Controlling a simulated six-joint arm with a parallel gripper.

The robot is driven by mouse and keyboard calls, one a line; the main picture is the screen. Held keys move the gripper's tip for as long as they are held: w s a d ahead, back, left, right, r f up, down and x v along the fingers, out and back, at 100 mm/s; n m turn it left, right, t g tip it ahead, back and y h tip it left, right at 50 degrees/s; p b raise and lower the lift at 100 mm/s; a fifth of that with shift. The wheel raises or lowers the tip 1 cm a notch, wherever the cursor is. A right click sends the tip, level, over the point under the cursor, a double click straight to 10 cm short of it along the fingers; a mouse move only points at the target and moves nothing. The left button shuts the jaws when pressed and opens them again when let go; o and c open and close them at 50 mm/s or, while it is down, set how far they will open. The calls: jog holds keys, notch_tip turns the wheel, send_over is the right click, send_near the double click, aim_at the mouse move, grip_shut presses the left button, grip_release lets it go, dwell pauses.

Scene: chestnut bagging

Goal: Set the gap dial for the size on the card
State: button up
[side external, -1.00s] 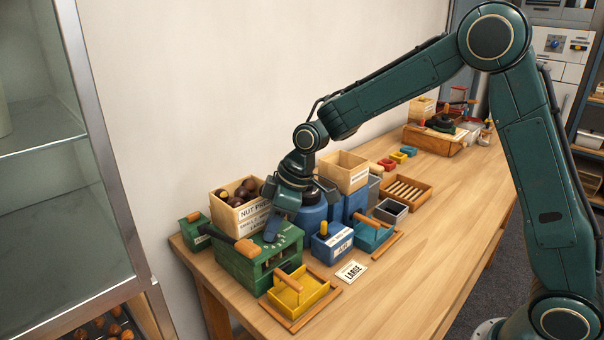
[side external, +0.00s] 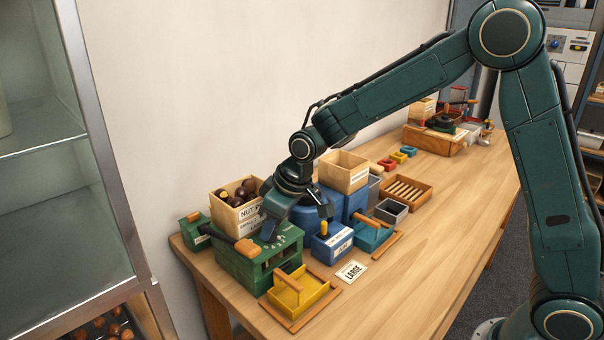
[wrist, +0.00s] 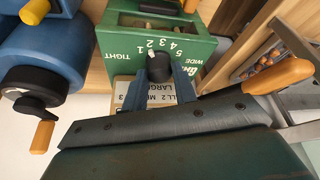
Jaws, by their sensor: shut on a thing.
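The green nut press (side external: 240,262) stands at the table's near left end and fills the top of the wrist view (wrist: 120,42). Its black gap dial (wrist: 158,68) sits beside numbers running from TIGHT to WIDE. Its white pointer looks to be near 2. My gripper (wrist: 160,88) is shut on the dial, one finger on each side; in the side view my gripper (side external: 270,232) hides the dial. The white card (side external: 351,271) reading LARGE lies flat on the table. A label (wrist: 128,92) with sizes and numbers shows partly behind my fingers.
A wooden box of chestnuts (side external: 222,212) stands behind the press. An orange-handled lever (side external: 247,248) lies over the press's left side. A yellow tray (side external: 318,293) is in front. Blue equipment (side external: 340,237) stands close on the right. The table's front right is clear.

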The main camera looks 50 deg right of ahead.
jog(key=m+h, duration=0.1)
jog(key=m, duration=0.1)
jog(key=m+h, duration=0.1)
jog(key=m, duration=0.2)
jog(key=m+h, duration=0.1)
jog(key=m, duration=0.1)
jog(key=shift+a, duration=0.25)
jog(key=m+h, duration=0.1)
jog(key=m, duration=0.2)
jog(key=m+h, duration=0.1)
jog(key=m, duration=0.2)
jog(key=shift+w+a+g, duration=0.1)
jog(key=shift+g, duration=0.2)
jog(key=shift+m, duration=0.3)
jog(key=o, duration=0.7)
jog(key=shift+r, duration=0.1)
jog(key=v, duration=1.3)
jog(key=shift+r, duration=0.4)
